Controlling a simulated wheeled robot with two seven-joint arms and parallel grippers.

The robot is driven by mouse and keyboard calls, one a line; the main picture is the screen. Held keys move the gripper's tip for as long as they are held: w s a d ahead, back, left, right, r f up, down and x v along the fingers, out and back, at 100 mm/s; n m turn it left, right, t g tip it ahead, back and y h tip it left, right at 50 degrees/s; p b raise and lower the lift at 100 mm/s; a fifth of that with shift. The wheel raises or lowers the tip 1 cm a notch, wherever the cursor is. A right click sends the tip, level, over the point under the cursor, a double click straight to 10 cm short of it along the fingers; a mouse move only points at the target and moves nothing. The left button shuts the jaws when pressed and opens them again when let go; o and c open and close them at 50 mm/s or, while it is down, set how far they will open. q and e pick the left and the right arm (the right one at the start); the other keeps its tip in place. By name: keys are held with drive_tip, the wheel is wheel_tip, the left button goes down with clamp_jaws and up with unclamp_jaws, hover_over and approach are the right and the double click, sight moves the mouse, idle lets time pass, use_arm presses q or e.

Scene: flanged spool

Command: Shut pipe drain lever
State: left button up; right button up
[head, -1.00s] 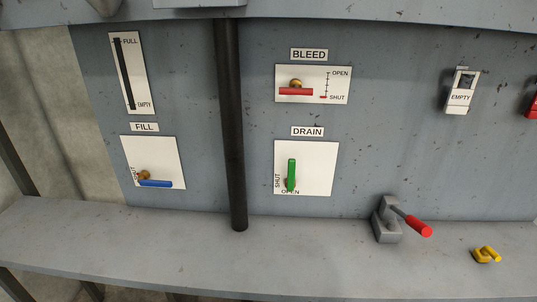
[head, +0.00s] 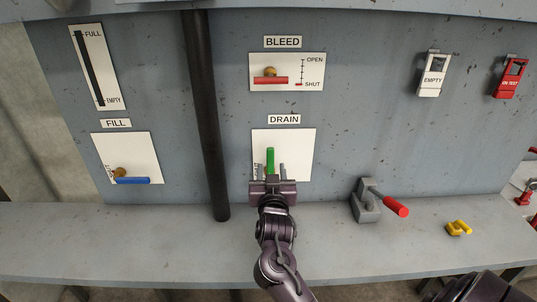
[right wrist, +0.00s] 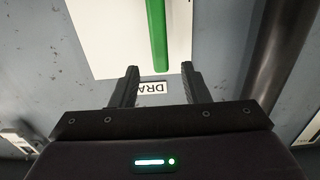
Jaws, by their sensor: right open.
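The green drain lever (head: 270,161) stands upright on its white plate (head: 300,145) under the DRAIN label. Its lower part is hidden behind my right gripper in the head view. My right gripper (head: 269,170) is open in front of the plate, one finger on each side of the lever in that view. In the right wrist view the open fingers (right wrist: 160,70) hold nothing, and the green lever (right wrist: 155,30) ends near the gap between the fingertips. Whether they touch it I cannot tell. My left gripper is not in view.
A dark vertical pipe (head: 206,120) stands left of the drain plate. The red bleed lever (head: 271,80) is above, and the blue fill lever (head: 132,180) is left. A red-handled lever (head: 394,206) and a yellow part (head: 458,228) are on the shelf (head: 150,235) at right.

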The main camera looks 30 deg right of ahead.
sight(270, 158)
drive_tip(key=p+x, duration=0.2)
drive_tip(key=x, duration=0.5)
drive_tip(key=shift+w, duration=0.15)
clamp_jaws()
